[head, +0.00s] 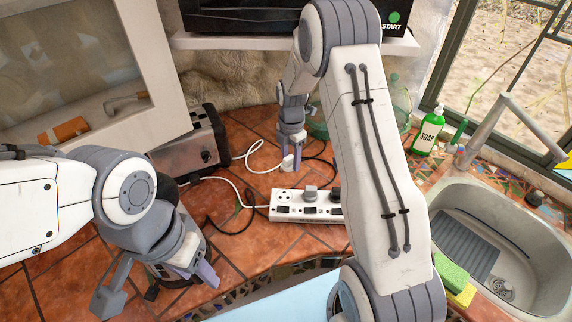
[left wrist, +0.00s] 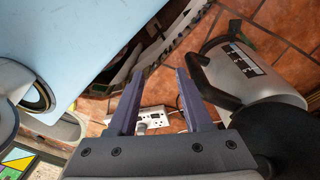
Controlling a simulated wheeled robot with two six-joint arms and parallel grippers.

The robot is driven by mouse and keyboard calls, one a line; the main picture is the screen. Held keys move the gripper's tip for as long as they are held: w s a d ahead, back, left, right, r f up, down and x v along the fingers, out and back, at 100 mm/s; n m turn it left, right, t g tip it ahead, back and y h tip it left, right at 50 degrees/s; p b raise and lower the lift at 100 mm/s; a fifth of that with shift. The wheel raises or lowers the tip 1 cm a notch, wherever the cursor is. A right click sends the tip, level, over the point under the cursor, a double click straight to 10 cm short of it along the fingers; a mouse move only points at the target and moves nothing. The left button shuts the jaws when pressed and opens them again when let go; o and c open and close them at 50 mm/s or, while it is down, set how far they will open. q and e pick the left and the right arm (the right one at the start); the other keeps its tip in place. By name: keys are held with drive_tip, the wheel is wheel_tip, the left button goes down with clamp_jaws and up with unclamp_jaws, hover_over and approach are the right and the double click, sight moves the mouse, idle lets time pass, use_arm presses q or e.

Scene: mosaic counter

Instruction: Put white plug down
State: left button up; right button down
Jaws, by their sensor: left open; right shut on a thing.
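The white plug (head: 288,162) is at the tips of my right gripper (head: 290,152), which is shut on it in the head view. A white cord runs from near it. The plug is behind the power strip and apart from it; I cannot tell whether it touches the counter. The white power strip (head: 283,213) lies on the counter with a grey plug (head: 310,192) and a dark plug in it. My left gripper (head: 182,282) is open and empty at the front left. The strip also shows beyond its fingers in the left wrist view (left wrist: 158,116).
A toaster (head: 185,145) stands at the back left. A soap bottle (head: 429,132), a sink (head: 535,245) and sponges (head: 455,278) are on the right. Black and white cords lie around the strip.

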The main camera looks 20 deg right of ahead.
sight(286, 168)
drive_tip(key=shift+w+a+f, duration=0.45)
drive_tip(key=shift+w+a, duration=0.05)
drive_tip(key=shift+w, duration=0.05)
wheel_tip(286, 168, down, 3)
drive_tip(key=shift+f+p, duration=0.1)
drive_tip(key=shift+p, duration=0.8)
drive_tip(key=shift+f, duration=0.35)
drive_tip(key=shift+f, duration=0.1)
drive_tip(key=shift+f, duration=0.1)
drive_tip(key=shift+c, duration=1.7)
unclamp_jaws()
